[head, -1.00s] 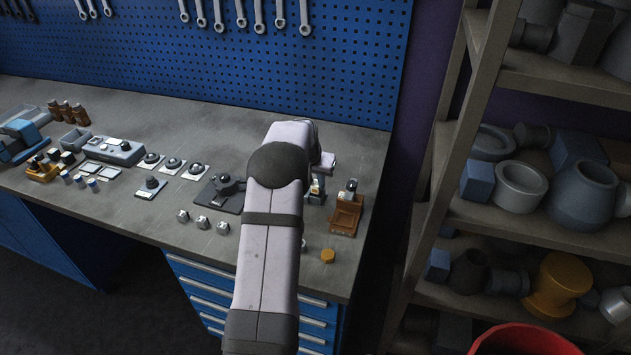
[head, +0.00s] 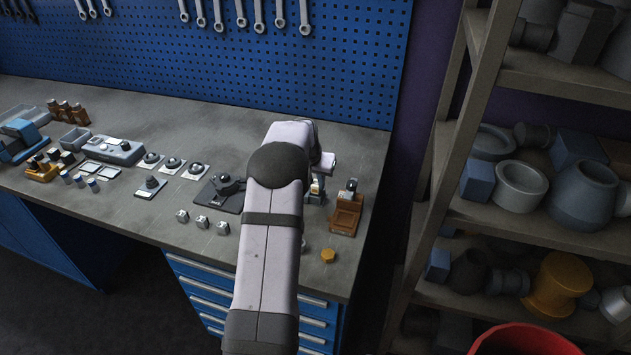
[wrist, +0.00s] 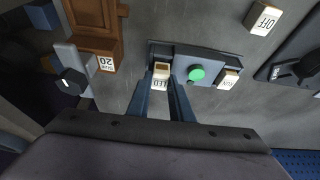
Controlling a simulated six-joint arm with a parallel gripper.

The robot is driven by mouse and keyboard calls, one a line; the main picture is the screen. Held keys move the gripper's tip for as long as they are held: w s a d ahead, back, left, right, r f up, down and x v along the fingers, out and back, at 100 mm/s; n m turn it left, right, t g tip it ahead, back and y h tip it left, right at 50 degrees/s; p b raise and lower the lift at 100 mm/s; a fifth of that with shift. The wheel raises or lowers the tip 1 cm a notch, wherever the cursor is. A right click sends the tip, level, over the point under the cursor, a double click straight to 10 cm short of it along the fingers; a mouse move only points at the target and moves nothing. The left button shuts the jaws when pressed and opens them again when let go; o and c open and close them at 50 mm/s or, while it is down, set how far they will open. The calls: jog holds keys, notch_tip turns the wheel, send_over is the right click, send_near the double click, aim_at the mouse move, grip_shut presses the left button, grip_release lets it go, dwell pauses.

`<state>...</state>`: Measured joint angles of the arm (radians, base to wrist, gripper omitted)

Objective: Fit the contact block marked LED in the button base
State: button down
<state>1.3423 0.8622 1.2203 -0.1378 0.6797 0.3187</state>
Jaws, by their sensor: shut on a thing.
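The contact block marked LED (wrist: 160,76), white with a tan top, is between the two dark blue fingers of my gripper (wrist: 163,92), which is shut on it. It is at the left end of the button base (wrist: 209,64), a dark base with a green round button (wrist: 196,74) in its middle. A block marked NO (wrist: 229,78) is at the base's right end. Whether the LED block is seated or only held over the base cannot be told. In the head view my arm hides the gripper and most of this spot.
A block marked OFF (wrist: 263,19) lies apart at upper right in the wrist view, near a dark device (wrist: 295,72). At left are a brown holder (wrist: 95,40), a tag marked 20 (wrist: 106,63) and a black knob (wrist: 73,82). An amber cap (head: 328,255) lies near the bench's front edge.

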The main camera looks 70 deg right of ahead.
jog(key=shift+f+b, duration=0.5)
jog(key=shift+f, duration=0.25)
jog(key=c, duration=1.5)
grip_release()
jog(key=shift+o, duration=0.6)
jog(key=shift+o, duration=1)
jog(key=shift+r, duration=0.15)
jog(key=shift+r+p, duration=2.35)
jog(key=shift+r, duration=1.1)
